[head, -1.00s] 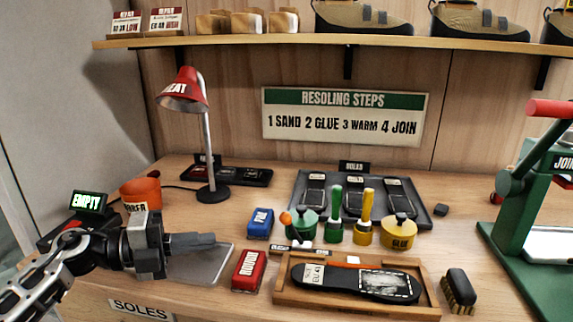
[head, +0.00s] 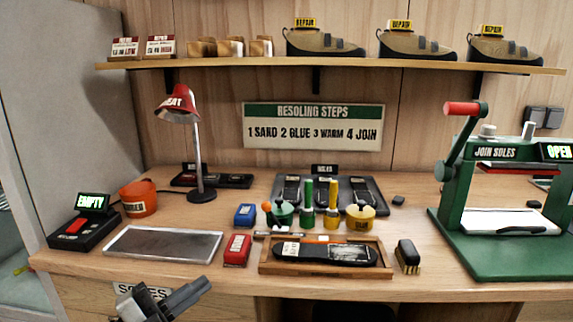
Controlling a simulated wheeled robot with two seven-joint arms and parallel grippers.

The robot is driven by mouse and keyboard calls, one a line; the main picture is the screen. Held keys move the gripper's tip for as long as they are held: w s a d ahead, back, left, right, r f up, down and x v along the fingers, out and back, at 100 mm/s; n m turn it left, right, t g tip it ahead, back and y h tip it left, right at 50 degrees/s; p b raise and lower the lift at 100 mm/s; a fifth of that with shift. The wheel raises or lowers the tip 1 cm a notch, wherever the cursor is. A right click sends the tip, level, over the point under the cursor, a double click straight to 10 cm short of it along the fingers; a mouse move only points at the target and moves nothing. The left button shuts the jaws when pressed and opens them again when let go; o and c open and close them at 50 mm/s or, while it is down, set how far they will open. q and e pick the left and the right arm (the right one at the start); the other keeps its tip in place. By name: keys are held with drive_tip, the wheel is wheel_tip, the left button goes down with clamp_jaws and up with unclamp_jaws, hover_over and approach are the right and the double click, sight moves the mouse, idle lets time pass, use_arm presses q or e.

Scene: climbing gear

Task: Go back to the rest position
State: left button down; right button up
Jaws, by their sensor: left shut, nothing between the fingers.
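My left gripper (head: 186,297) is at the bottom left of the head view, in front of the bench's front edge and near the soles label (head: 140,289). Its fingers are together and hold nothing. It is apart from everything on the bench. My right gripper is not in view.
The wooden bench (head: 410,287) carries a clear plate (head: 162,245), a wooden tray (head: 325,270) with a dark sole (head: 325,252), glue pots, a brush (head: 407,256), a red heat lamp (head: 176,103) and a green press (head: 500,262) reading OPEN. A shelf (head: 330,63) holds several shoes.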

use_arm(q)
drive_tip(key=s+d+f+n+g+y, duration=0.1)
drive_tip(key=s+f+n+g+y, duration=0.2)
drive_tip(key=s+f+n+y, duration=0.9)
drive_tip(key=s+f+n, duration=0.5)
drive_tip(key=f+n, duration=0.3)
drive_tip(key=f, duration=0.2)
drive_tip(key=shift+s+d+n, duration=0.15)
drive_tip(key=shift+s+n, duration=0.1)
drive_tip(key=shift+n, duration=0.05)
